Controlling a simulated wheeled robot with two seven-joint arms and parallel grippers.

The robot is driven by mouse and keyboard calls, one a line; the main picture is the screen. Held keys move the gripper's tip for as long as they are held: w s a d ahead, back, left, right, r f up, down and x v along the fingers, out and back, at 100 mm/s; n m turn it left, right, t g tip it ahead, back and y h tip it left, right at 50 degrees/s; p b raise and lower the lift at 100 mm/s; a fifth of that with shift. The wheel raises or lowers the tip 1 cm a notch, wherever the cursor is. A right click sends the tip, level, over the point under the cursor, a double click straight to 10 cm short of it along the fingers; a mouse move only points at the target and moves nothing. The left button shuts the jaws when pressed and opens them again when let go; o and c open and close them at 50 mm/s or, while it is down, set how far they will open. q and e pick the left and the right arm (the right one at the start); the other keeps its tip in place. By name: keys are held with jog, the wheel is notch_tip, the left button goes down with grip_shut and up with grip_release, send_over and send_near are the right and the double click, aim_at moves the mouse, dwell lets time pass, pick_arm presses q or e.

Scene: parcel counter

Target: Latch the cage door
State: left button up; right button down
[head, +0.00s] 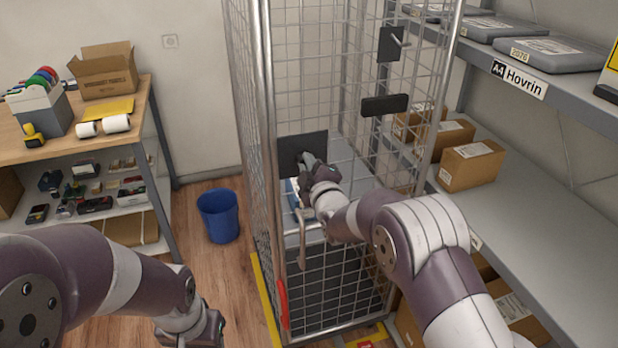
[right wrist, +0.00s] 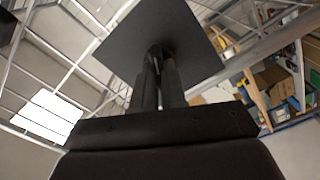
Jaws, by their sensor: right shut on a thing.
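The wire-mesh cage (head: 268,110) stands upright in the middle of the head view. A dark square plate (head: 290,143) sits on its mesh at the left. My right gripper (head: 308,160) is at this plate, shut on a small part there, probably the latch handle, which the gripper mostly hides. In the right wrist view my right gripper's fingers (right wrist: 158,80) are close together against the dark plate (right wrist: 160,38). I cannot tell whether the door is fully closed. My left gripper (head: 205,330) is low at the bottom edge, away from the cage, its fingers unclear.
A second dark plate (head: 389,44) with a pin and a dark bar (head: 385,105) are on the mesh at the right. A grey shelf (head: 530,220) with cartons is close on the right. A blue bin (head: 219,216) and a workbench (head: 150,100) stand left.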

jog(key=shift+n+b, duration=2.9)
jog(key=c, duration=1.4)
grip_release()
jog(key=shift+o, duration=1.1)
jog(key=shift+a+f, duration=0.1)
jog(key=b+v, duration=0.2)
jog(key=v, duration=1)
jog(key=shift+s+b, duration=0.3)
jog(key=shift+b, duration=0.1)
